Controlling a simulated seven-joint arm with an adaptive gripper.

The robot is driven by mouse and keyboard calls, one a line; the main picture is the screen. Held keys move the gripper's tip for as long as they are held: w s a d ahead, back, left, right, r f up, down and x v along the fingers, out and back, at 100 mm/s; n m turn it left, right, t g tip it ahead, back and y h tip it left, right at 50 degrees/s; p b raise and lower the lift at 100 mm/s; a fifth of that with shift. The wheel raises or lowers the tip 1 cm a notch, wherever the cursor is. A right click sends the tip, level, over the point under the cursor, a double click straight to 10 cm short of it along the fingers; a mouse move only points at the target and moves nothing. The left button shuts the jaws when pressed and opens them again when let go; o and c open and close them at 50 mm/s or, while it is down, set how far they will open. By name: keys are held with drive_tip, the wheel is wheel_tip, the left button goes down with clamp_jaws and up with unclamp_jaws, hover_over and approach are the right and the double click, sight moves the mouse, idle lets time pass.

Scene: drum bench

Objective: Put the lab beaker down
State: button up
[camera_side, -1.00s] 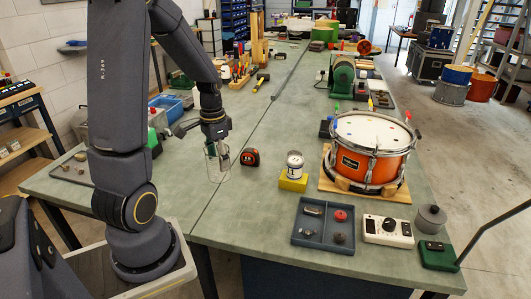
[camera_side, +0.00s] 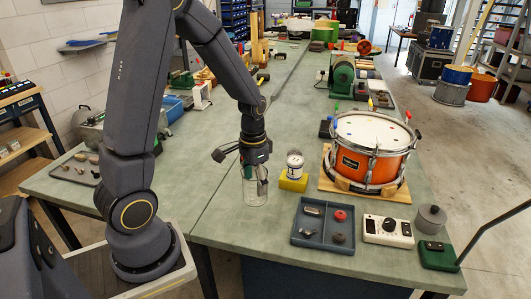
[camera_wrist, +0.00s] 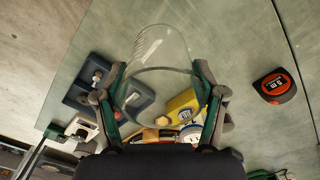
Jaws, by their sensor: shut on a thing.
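The lab beaker (camera_side: 253,194) is clear glass and looks upright in the side view, over the bench left of the yellow block. My gripper (camera_side: 257,178) points down and is shut on it. In the wrist view the beaker (camera_wrist: 158,62) stands between the two fingers of my gripper (camera_wrist: 160,95), one on each side. I cannot tell whether its base touches the bench (camera_side: 215,222).
A white can (camera_side: 295,164) on a yellow block (camera_side: 293,182) is close on the right. A blue-grey divided tray (camera_side: 323,243) lies nearer the front, and an orange drum (camera_side: 368,163) behind right. A tape measure (camera_wrist: 274,87) shows in the wrist view. Bench front-left is clear.

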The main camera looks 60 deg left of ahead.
wheel_tip(320, 180, down, 7)
drive_tip(key=shift+d+f, duration=0.15)
idle(0.4)
drive_tip(key=o, duration=1.2)
drive_tip(key=shift+f, duration=0.1)
wheel_tip(320, 180, up, 12)
wheel_tip(320, 180, up, 9)
drive_tip(key=t, duration=0.3)
hover_over(255, 201)
drive_tip(key=s+d, duration=0.1)
drive_tip(key=d, duration=0.2)
drive_tip(key=s+d+r+t, duration=0.1)
drive_tip(key=s, duration=0.1)
drive_tip(key=s+d+r, duration=0.2)
drive_tip(key=s+d+r+t, duration=0.1)
drive_tip(key=s+r, duration=0.1)
drive_tip(key=s, duration=0.1)
drive_tip(key=shift+d+t, duration=0.25)
drive_tip(key=shift+t, duration=0.05)
